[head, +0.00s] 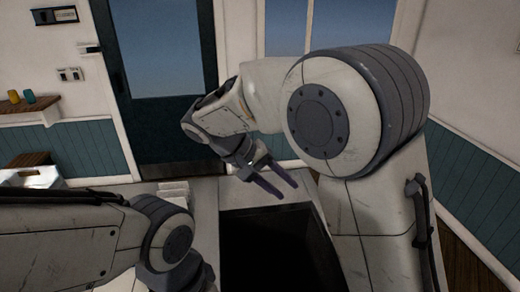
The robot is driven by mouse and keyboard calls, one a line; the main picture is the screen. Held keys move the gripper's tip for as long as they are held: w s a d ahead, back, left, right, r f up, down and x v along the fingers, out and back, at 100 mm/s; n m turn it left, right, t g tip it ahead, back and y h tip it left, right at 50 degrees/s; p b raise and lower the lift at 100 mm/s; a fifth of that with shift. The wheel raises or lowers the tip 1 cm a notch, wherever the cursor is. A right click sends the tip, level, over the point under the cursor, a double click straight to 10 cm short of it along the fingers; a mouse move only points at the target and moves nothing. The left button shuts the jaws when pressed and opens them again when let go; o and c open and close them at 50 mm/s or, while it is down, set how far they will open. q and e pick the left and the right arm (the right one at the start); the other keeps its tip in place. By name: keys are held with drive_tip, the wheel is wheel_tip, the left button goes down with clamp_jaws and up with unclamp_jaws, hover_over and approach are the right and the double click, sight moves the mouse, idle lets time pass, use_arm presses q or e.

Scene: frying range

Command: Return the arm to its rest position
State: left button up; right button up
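My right gripper (273,184) is at the middle of the head view, at the end of the raised, bent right arm. Its two dark fingers are spread apart with nothing between them. It hangs above the far edge of a dark rectangular opening and touches nothing that I can see. My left arm comes in low from the left and bends down at its joint. The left gripper itself does not show in the view.
The dark rectangular opening (275,250) has a pale rim. A dark door (165,120) and a window (350,25) are behind. A wooden shelf (40,108) with a yellow cup (13,96) and a teal cup (29,96) is at left. A white box-like item (32,178) stands below it.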

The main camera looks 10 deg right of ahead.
drive_tip(key=s+a+f+n+y, duration=0.2)
drive_tip(key=s+y, duration=0.1)
drive_tip(key=s, duration=0.4)
drive_tip(key=s+a+f+n+y, duration=0.2)
drive_tip(key=s+a+n+y, duration=0.1)
drive_tip(key=s, duration=0.5)
drive_tip(key=s+a+f+n+y, duration=0.2)
drive_tip(key=s+f+y, duration=0.1)
drive_tip(key=s, duration=0.4)
drive_tip(key=shift+s+a, duration=0.2)
drive_tip(key=shift+a, duration=0.2)
drive_tip(key=shift+f, duration=0.1)
